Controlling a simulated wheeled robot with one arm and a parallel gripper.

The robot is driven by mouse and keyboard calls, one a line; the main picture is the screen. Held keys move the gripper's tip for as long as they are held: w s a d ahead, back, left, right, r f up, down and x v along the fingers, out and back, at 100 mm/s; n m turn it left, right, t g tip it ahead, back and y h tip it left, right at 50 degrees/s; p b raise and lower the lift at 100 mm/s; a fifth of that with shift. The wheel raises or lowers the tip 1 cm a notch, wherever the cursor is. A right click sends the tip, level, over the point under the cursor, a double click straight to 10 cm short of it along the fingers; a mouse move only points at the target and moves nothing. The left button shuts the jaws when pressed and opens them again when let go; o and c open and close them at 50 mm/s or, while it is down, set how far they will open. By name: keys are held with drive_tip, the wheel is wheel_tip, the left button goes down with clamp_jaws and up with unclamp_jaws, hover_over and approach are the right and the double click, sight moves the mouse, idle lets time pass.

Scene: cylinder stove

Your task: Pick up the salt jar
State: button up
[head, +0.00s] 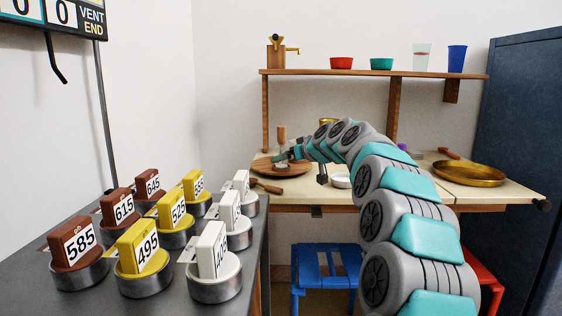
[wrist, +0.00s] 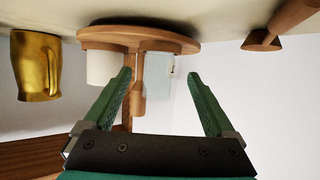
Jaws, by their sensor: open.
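A round wooden tray shows in the wrist view (wrist: 190,47) and in the head view (head: 262,168). In the wrist view, which looks upside down, it carries a white jar (wrist: 103,68), a pale see-through jar with a small dark mark (wrist: 160,72), and a wooden handle (wrist: 138,95) between them. I cannot tell for sure which jar holds the salt. My gripper (wrist: 162,72) is open with green fingers. The see-through jar and handle appear between the fingers, beyond the tips; nothing is held. In the head view my gripper (head: 284,155) is small beside the tray, partly hiding it.
A gold mug (wrist: 37,66) stands on one side of the tray and a wooden piece (wrist: 280,22) on the other. The counter (head: 440,180) also holds a brass pan (head: 468,174) and a white bowl (head: 340,180). A shelf (head: 370,74) runs above.

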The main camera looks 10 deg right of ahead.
drive_tip(key=x, duration=0.4)
drive_tip(key=shift+d, duration=0.1)
drive_tip(key=shift+w+f, duration=0.1)
drive_tip(key=shift+w, duration=0.35)
drive_tip(key=c, duration=1.4)
